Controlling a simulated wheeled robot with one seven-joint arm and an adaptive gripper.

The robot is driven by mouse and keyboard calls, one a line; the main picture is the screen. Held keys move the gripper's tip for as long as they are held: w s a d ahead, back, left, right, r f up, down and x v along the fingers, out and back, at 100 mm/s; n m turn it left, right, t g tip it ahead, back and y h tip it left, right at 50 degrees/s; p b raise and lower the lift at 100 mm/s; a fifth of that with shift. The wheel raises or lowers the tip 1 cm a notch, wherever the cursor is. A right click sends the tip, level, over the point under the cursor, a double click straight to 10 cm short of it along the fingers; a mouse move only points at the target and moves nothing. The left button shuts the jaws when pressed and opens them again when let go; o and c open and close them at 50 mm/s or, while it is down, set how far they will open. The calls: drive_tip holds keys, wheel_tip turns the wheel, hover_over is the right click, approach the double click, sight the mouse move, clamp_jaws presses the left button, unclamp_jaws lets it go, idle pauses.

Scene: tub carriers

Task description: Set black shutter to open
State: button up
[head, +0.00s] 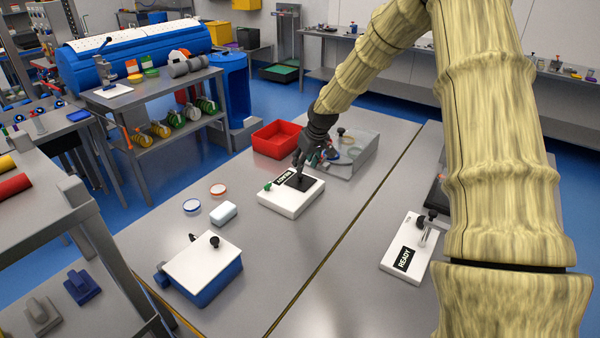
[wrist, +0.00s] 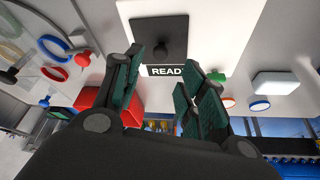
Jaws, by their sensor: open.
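The black shutter (head: 307,183) is a dark square plate on top of a white box (head: 287,206) on the grey table. In the wrist view the shutter (wrist: 172,36) has a small dark knob, and a READY label (wrist: 165,71) shows beside it, its end hidden by a finger. A green knob (head: 267,186) sits at the box's side. My gripper (head: 304,160) is above the shutter, and its fingers (wrist: 160,95) are spread with nothing between them. I cannot tell from the head view how close the fingertips are to the shutter.
A red bin (head: 277,139) and a clear-lidded box (head: 354,154) stand close behind. A second white box labelled READY (head: 403,262) lies to the right. A white block (head: 223,213), two small round lids, and a blue box with white lid (head: 203,268) are left. The front centre is clear.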

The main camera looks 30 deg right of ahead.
sight(301, 175)
drive_tip(key=shift+p+x, duration=1)
drive_tip(key=shift+x, duration=2.6)
drive_tip(key=shift+d+f, duration=0.1)
clamp_jaws()
